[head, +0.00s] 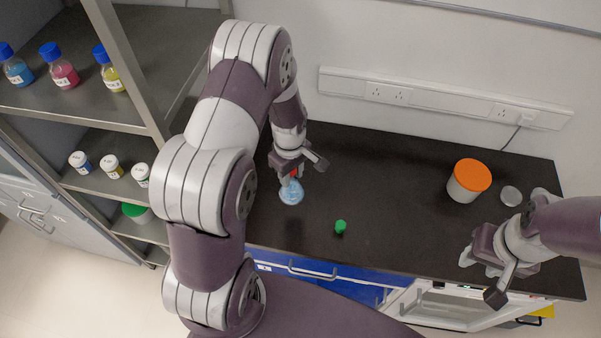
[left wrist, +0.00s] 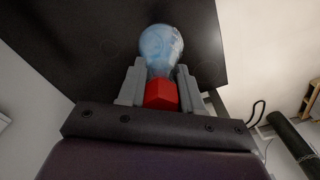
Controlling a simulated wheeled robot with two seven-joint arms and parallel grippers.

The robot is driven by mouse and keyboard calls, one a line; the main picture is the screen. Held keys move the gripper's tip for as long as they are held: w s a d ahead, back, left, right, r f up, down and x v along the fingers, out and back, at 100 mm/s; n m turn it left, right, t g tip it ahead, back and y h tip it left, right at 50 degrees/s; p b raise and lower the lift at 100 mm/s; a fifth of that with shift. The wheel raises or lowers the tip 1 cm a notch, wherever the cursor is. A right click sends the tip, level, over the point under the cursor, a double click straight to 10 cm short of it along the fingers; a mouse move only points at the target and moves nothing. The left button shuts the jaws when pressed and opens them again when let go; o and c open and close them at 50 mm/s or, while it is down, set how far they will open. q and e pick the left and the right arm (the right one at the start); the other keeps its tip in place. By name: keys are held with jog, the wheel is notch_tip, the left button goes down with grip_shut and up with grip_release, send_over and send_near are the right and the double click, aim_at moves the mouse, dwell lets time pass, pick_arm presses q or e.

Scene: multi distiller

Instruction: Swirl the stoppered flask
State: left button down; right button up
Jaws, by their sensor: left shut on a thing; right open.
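A clear flask with pale blue contents (head: 291,193) hangs under my left gripper (head: 292,176) over the dark bench. Its red stopper (left wrist: 161,95) sits between the left gripper's fingers in the left wrist view, with the round flask body (left wrist: 160,48) beyond the fingertips. The left gripper is shut on the flask at its neck and stopper end. I cannot tell whether the flask's base touches the bench. My right gripper (head: 482,275) is open and empty at the front right edge of the bench.
A small green object (head: 341,227) stands on the bench right of the flask. A white tub with an orange lid (head: 468,180) and a small grey disc (head: 511,196) are at the right. Shelves with bottles (head: 65,75) stand at left.

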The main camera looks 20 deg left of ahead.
pick_arm(q)
jog(key=shift+w+m, duration=0.3)
jog(key=shift+w, duration=0.15)
jog(key=shift+a, duration=0.45)
jog(key=shift+s+a, duration=0.7)
jog(key=shift+a, duration=0.1)
jog(key=s+d, duration=0.4)
jog(key=s, duration=0.1)
jog(key=w+b, duration=0.1)
jog(key=w, duration=0.5)
jog(key=shift+w+f+b, duration=0.2)
jog(key=shift+w+b, duration=0.05)
jog(key=shift+b, duration=0.1)
jog(key=a, duration=0.3)
jog(key=shift+s+a+r, duration=0.1)
jog(key=shift+s+a, duration=0.2)
jog(key=shift+s, duration=0.05)
jog(key=s, duration=0.3)
jog(key=shift+s+a, duration=0.1)
jog(key=shift+s, duration=0.1)
pick_arm(e)
jog(key=shift+a+f, duration=0.25)
jog(key=shift+f, duration=0.6)
